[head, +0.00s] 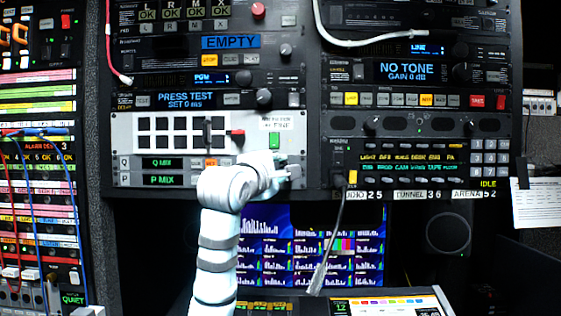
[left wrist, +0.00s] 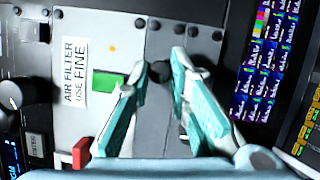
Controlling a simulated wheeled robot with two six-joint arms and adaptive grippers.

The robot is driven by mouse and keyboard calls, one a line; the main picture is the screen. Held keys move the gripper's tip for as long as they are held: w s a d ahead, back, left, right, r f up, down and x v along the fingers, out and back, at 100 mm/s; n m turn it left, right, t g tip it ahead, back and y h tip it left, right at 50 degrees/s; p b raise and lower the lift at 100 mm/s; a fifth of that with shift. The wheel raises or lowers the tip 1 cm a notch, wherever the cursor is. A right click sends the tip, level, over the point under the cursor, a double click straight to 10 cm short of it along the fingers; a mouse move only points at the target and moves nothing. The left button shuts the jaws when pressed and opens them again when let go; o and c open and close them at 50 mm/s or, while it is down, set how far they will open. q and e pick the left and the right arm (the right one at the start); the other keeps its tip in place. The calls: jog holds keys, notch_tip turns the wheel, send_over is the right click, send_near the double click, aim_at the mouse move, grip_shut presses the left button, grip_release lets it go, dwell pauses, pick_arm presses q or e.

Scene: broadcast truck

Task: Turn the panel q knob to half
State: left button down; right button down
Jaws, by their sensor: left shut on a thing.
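The panel Q row (head: 160,162) has a green Q MIX display and sits above the P MIX row (head: 160,180) on a light grey panel. In the left wrist view the dark Q knob (left wrist: 158,72) shows between my fingertips. My left gripper (head: 287,170) is at the right end of these rows and covers the knob in the head view. In the left wrist view my left gripper (left wrist: 160,68) is shut on the knob, with a finger on either side. The knob's pointer and setting cannot be made out. My right gripper is not in view.
A green switch (head: 274,140) sits just above the gripper, under an air filter label, with a red handle (head: 238,135) to its left. Blue monitors (head: 300,225) are below the panel.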

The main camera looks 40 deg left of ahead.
pick_arm(q)
jog(key=m+g+p, duration=0.1)
jog(key=m+p, duration=0.1)
jog(key=m, duration=0.1)
jog(key=r+m+g+p, duration=0.1)
jog(key=m+p, duration=0.2)
jog(key=shift+f+m+g+p, duration=0.1)
jog(key=shift+m+g+p, duration=0.3)
jog(key=shift+m+p, duration=0.4)
jog(key=shift+w+d+m+g+p, duration=0.1)
jog(key=shift+m+g+p, duration=0.35)
jog(key=shift+m, duration=0.15)
jog(key=shift+m+g, duration=0.25)
jog(key=shift+m, duration=0.45)
jog(key=m+g+y, duration=0.1)
jog(key=m, duration=0.1)
jog(key=shift+d+m, duration=0.15)
jog(key=shift+m, duration=0.15)
jog(key=m+g+y, duration=0.1)
jog(key=m, duration=0.1)
jog(key=m+g+y, duration=0.1)
jog(key=m, duration=0.1)
jog(key=shift+w+d, duration=0.1)
jog(key=shift+w, duration=0.05)
jog(key=shift+m, duration=0.3)
jog(key=c, duration=1.5)
grip_release()
